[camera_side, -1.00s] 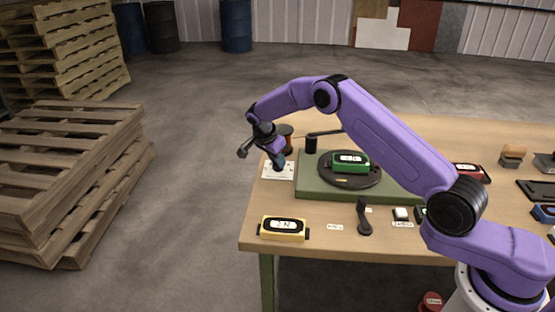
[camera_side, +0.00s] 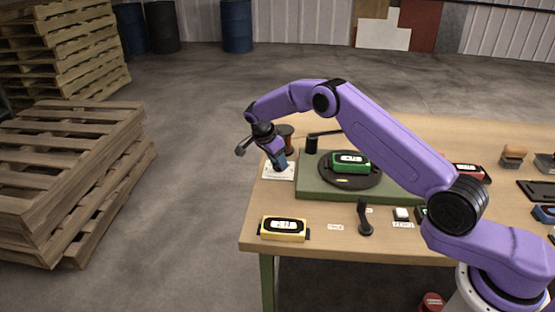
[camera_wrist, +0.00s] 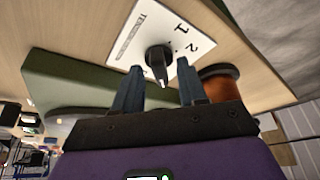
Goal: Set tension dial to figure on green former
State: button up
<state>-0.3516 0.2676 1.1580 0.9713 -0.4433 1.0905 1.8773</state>
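The tension dial (camera_wrist: 158,58) is a black knob with a pointer on a white card (camera_wrist: 134,30) printed with figures, of which 1 and 2 are readable. In the side view the card (camera_side: 280,175) lies at the table's left, partly covered by my gripper (camera_side: 280,165). In the wrist view my gripper (camera_wrist: 160,75) is open, its two blue-grey fingers apart with the dial's pointer showing between their tips. Contact is not visible. The green former (camera_side: 350,168) sits on a dark round turntable; its display is lit, but its figure is too small to read surely.
The turntable (camera_side: 338,181) stands on a green base (camera_side: 315,190) right of the dial. A brown spool (camera_side: 287,140) stands close behind my gripper; it also shows in the wrist view (camera_wrist: 220,82). A yellow display box (camera_side: 283,238) and a black lever (camera_side: 364,220) are near the front edge.

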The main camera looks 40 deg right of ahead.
jog(key=v, duration=1.7)
jog(key=shift+r, duration=0.15)
jog(key=shift+a, duration=0.15)
